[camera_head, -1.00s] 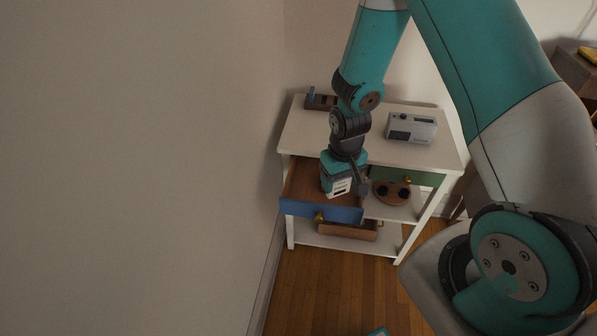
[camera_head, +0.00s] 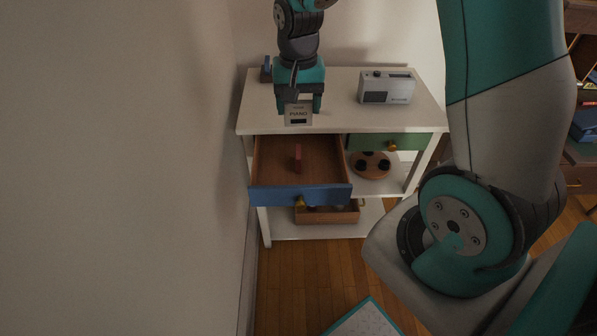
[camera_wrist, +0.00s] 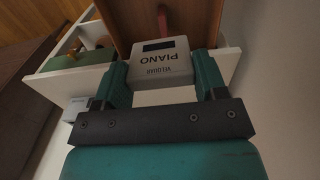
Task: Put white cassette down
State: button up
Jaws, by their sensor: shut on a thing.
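The white cassette (camera_head: 298,113), labelled PIANO, is held between the fingers of my gripper (camera_head: 298,98). In the wrist view the cassette (camera_wrist: 161,62) sits between the two teal fingers (camera_wrist: 165,84), its label upside down. In the head view it appears in front of the white cabinet top (camera_head: 340,112), near the top's front edge and above the open blue-fronted drawer (camera_head: 300,196). I cannot tell whether it touches the top.
A grey radio-like device (camera_head: 387,88) stands on the top at right. The open drawer holds a reddish block (camera_head: 297,158). A round wooden tray (camera_head: 368,170) is on the shelf below. The top's middle is clear.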

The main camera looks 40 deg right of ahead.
jog(key=shift+f, duration=0.25)
notch_tip(320, 180, down, 19)
jog(key=shift+s+d+f+b, duration=0.1)
jog(key=shift+f+b, duration=0.05)
jog(key=shift+b, duration=0.5)
jog(key=shift+f, duration=0.2)
jog(key=o, duration=0.9)
jog(key=shift+r, duration=0.1)
jog(key=shift+o, duration=0.2)
jog(key=shift+r, duration=0.1)
